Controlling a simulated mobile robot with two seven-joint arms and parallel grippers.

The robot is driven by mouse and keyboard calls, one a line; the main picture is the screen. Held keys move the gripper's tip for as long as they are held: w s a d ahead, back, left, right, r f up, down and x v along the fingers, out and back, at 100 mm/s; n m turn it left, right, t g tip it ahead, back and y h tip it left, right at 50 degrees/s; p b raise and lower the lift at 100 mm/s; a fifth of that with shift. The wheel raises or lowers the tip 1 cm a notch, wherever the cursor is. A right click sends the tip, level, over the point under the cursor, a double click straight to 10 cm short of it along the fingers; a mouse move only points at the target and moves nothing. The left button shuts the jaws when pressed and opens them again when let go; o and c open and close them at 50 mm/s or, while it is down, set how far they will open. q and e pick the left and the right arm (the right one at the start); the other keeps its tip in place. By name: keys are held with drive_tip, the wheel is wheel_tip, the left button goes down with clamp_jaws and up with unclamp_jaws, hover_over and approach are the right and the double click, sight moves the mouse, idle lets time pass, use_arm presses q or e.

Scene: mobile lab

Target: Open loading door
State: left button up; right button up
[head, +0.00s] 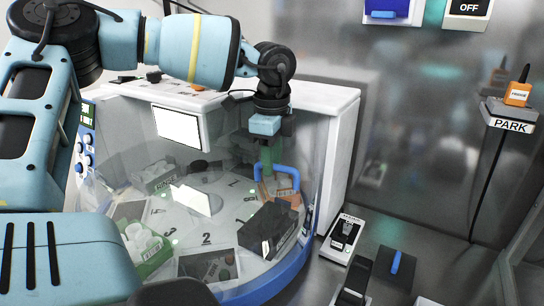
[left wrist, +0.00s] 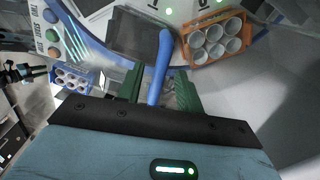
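The loading door is the curved clear pane (head: 312,150) on the front of the round machine, and it appears closed. Its blue bar handle (head: 287,170) stands out near the right side of the pane. My left gripper (head: 267,168) reaches down to the handle from above, with green fingers. My right gripper is in neither view.
Behind the pane is a numbered white carousel (head: 205,238) with racks and boxes, including a green rack (head: 148,248). A blue rim (head: 285,280) runs along the machine's base. To the right stand a rocker switch (head: 344,235) and an orange device on the PARK shelf (head: 512,115).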

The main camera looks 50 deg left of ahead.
use_arm(q)
clamp_jaws()
idle(0.4)
